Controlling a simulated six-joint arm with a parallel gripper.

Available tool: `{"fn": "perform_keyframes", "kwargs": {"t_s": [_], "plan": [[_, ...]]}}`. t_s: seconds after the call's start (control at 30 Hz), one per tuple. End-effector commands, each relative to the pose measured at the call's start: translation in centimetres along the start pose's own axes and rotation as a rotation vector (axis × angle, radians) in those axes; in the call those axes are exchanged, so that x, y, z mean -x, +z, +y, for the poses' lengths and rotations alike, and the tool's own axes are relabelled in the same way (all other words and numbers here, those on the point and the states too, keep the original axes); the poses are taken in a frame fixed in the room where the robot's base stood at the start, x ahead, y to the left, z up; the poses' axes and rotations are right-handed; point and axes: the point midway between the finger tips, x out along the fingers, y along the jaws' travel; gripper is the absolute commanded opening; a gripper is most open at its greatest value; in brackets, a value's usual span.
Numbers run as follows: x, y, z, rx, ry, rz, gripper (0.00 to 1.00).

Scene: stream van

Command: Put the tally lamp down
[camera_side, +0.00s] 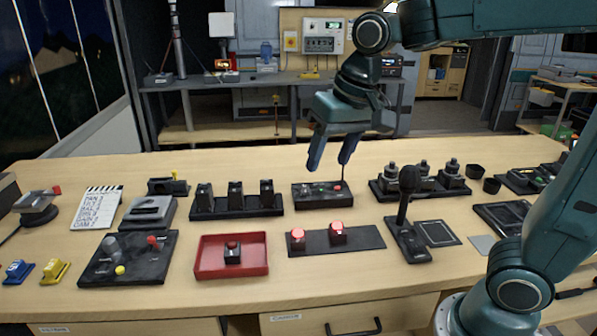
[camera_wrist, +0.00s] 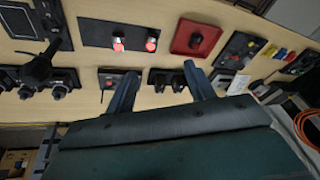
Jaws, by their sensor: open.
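Two lamps with lit red tops, (camera_side: 298,238) and (camera_side: 337,231), stand on a black strip (camera_side: 365,239) near the front middle of the table. My gripper (camera_side: 331,160) is open and empty, fingers down, above the table behind the strip. In the wrist view my gripper (camera_wrist: 162,88) shows nothing between its fingers, and the red tray (camera_wrist: 180,46) and lit lamps (camera_wrist: 118,44) lie beyond.
A small black control box (camera_side: 315,201) sits below my gripper. A rack of three black pieces (camera_side: 236,211) stands to its left, several knobbed pieces (camera_side: 423,185) to its right. A microphone (camera_side: 406,190) stands upright right of the strip. Bare wood lies along the front.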

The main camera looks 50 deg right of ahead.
Motion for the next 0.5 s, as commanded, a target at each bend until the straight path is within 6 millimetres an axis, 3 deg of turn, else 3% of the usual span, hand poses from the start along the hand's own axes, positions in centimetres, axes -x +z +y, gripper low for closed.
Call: {"fn": "perform_keyframes", "kwargs": {"t_s": [0.2, 0.5], "plan": [[1.7, 4.3, 2.9, 0.106, -0.014, 0.071, 0.54], [2.0, 9.9, 6.1, 0.251, -0.014, 0.162, 0.54]]}}
